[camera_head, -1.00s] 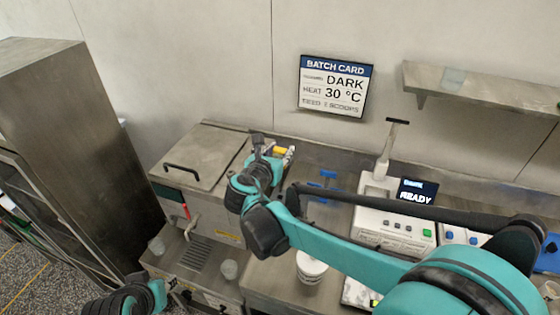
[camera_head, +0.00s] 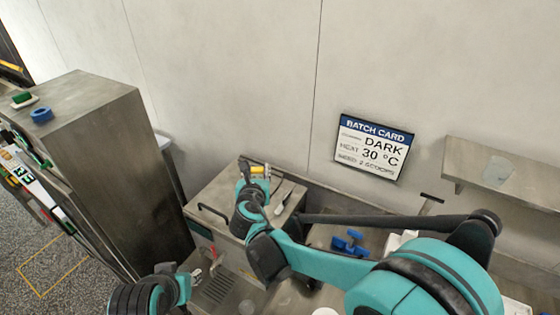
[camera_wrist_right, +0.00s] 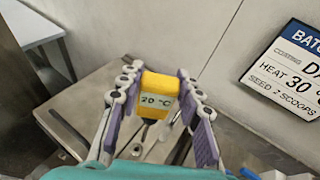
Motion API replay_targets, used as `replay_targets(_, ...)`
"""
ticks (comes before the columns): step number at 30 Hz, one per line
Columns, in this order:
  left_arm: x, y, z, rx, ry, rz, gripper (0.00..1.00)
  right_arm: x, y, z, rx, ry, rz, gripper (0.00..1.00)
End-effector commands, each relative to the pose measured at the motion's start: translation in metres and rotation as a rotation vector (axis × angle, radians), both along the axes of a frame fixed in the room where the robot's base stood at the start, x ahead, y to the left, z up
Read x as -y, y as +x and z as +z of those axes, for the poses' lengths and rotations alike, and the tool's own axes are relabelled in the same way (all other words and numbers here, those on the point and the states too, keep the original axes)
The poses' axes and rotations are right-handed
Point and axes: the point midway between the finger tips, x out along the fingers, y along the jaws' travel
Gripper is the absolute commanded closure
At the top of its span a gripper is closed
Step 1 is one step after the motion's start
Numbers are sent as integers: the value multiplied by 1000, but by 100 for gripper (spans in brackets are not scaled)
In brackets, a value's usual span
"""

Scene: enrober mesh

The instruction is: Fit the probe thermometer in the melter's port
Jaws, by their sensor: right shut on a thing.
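The probe thermometer (camera_wrist_right: 160,92) has a yellow head with a "20 °C" label and a dark stem pointing down. My right gripper (camera_wrist_right: 155,98) is shut on its yellow head and holds it over the melter (camera_head: 213,192), a steel box with a dark lid handle. In the head view the yellow head (camera_head: 257,169) shows small at the gripper, near the melter's back right. The port itself is hard to make out; whether the stem touches the melter cannot be told. My left arm shows at the lower left of the head view, but its fingertips are not clear.
A batch card (camera_head: 371,147) hangs on the wall beside a steel shelf (camera_head: 500,172). A blue object (camera_head: 348,243) lies on the counter to the right.

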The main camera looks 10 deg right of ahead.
Motion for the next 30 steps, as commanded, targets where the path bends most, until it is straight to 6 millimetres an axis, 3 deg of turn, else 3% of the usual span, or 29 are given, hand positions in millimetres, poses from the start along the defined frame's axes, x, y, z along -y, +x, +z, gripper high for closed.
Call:
replay_targets(4, 0, 0, 6, 0, 0, 0, 68, -9, 0, 2, 3, -1, 26, 95)
replay_targets(17, 0, 0, 2, 0, 0, 0, 68, -9, -1, 0, 3, 0, 25, 95)
replay_targets(30, 0, 0, -31, 0, 0, 0, 68, -9, -1, -37, 3, 0, 24, 95)
